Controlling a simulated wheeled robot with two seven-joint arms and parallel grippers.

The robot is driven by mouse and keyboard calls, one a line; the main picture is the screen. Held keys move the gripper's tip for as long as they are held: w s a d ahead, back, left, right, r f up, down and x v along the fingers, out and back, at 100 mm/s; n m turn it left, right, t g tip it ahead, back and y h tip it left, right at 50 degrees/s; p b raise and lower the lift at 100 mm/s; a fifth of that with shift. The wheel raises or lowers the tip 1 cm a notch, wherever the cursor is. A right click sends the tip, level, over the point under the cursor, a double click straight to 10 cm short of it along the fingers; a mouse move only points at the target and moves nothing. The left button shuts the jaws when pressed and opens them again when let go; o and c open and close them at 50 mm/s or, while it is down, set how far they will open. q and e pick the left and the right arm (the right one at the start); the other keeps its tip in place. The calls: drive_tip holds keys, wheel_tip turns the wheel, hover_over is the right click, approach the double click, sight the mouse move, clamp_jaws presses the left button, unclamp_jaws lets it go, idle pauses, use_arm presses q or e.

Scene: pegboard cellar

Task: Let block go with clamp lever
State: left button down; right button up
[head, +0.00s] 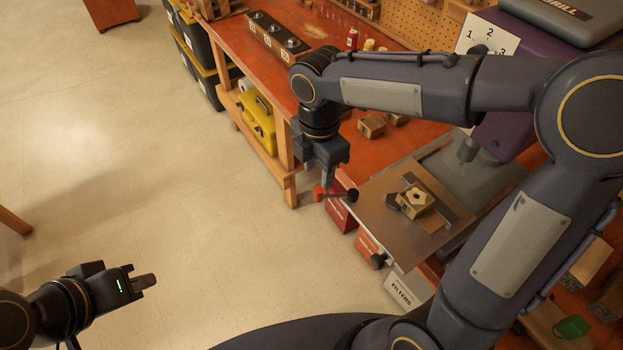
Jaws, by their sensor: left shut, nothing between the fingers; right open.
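The wooden block (415,201) with a dark hole in its top sits in a clamp on the metal plate (385,205) of the drill press. A dark jaw piece stands at its left side; I cannot tell whether it presses on the block. The clamp lever (335,195), a thin bar with a red knob at one end and a black knob at the other, is at the plate's left edge. My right gripper (328,180) points down just above the lever, open; contact is unclear. My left gripper (147,282) is shut and empty over the floor at lower left.
The purple drill press (503,139) stands at the right, with a numbered dial card (488,35). Loose wooden blocks (371,125) lie on the orange bench behind the plate. Red boxes (341,212) and a filters box (402,291) are below the plate.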

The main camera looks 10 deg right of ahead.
sight(318, 187)
wheel_tip(318, 187, down, 7)
drive_tip(key=shift+s+f, duration=0.1)
drive_tip(key=shift+f, duration=0.1)
idle(0.3)
clamp_jaws()
